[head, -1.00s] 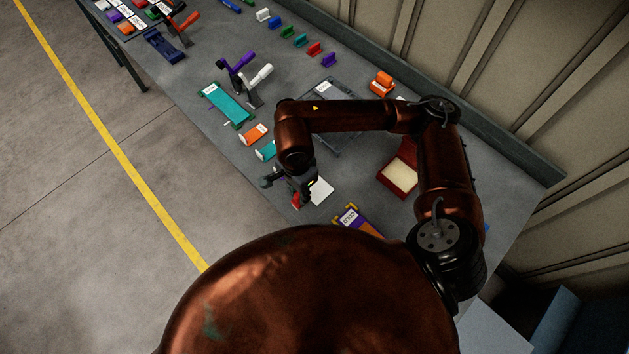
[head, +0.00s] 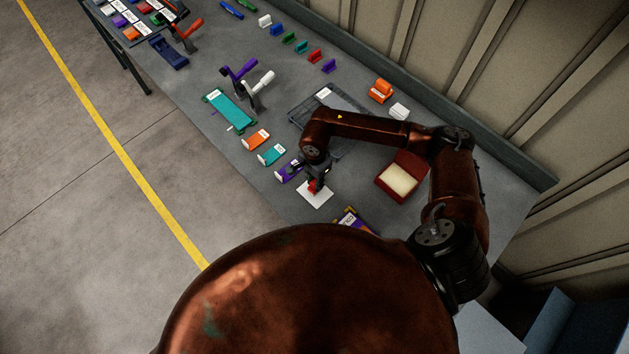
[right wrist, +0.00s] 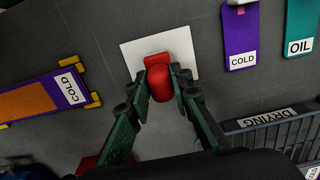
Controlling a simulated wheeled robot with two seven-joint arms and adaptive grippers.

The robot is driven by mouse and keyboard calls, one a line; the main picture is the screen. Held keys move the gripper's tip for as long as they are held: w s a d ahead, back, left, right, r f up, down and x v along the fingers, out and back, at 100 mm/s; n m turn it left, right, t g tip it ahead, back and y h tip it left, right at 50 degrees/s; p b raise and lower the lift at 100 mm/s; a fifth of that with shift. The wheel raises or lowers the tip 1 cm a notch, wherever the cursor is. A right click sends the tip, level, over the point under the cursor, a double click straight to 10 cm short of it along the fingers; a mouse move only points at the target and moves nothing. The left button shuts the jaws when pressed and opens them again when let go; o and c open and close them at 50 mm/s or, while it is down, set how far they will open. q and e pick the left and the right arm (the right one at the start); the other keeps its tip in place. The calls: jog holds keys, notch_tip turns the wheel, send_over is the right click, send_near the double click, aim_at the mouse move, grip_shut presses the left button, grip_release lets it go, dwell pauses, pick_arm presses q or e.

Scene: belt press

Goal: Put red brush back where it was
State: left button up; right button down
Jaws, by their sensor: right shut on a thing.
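The red brush (right wrist: 158,80) is between the fingers of my right gripper (right wrist: 159,88), which is shut on it. In the right wrist view the brush is over a white square plate (right wrist: 184,42); whether it touches the plate I cannot tell. In the head view the right gripper (head: 316,184) points down at the same white plate (head: 317,198), and a bit of the red brush (head: 313,187) shows there. My left gripper is in no view.
A purple COLD strip (right wrist: 240,38) and a teal OIL strip (right wrist: 301,27) lie beside the plate. An orange and purple COLD piece (right wrist: 45,95) lies on the other side. A DRYING rack (right wrist: 276,124) and an open red box with a cream pad (head: 398,180) are close by.

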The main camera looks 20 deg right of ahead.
jog(key=shift+f, duration=0.3)
jog(key=shift+f, duration=0.1)
jog(key=shift+f, duration=0.15)
jog(key=c, duration=1.7)
grip_release()
jog(key=shift+c, duration=0.2)
jog(key=shift+r, duration=0.35)
notch_tip(320, 180, up, 12)
jog(key=b, duration=0.2)
jog(key=shift+b, duration=0.4)
